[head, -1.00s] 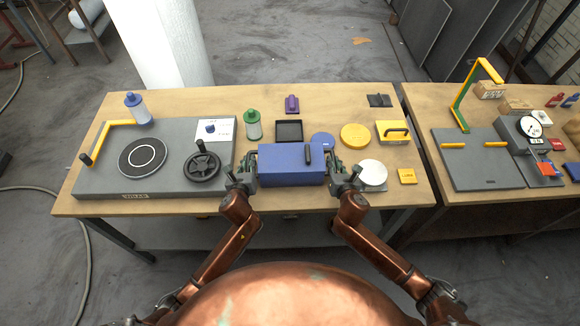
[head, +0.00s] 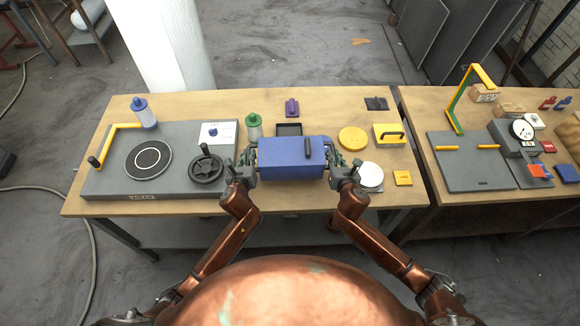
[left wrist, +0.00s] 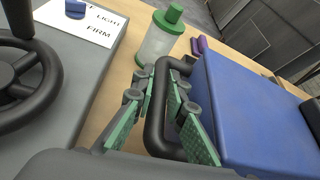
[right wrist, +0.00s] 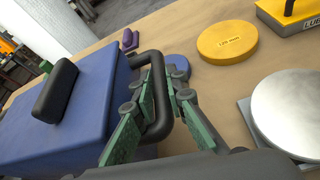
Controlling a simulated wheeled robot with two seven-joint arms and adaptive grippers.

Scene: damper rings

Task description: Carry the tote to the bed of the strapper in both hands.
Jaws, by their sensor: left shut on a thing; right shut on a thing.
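The tote is a blue box (head: 290,160) with a black grip on its lid and a black handle at each end. It is in front of me over the middle of the near bench, and seems raised off the top. My left gripper (head: 250,168) is shut on the left handle (left wrist: 153,120). My right gripper (head: 336,166) is shut on the right handle (right wrist: 160,100). A grey machine with a round plate and handwheel (head: 135,180) stands left. A grey bed with yellow strips and a green-yellow arch (head: 470,172) stands right. I cannot tell which is the strapper.
A green-capped bottle (head: 254,130) and a partly hidden black tray (head: 289,129) are behind the tote. A yellow disc (head: 353,139), a yellow block with handle (head: 388,136) and a silvery disc (head: 370,175) lie to its right. A gap separates the benches.

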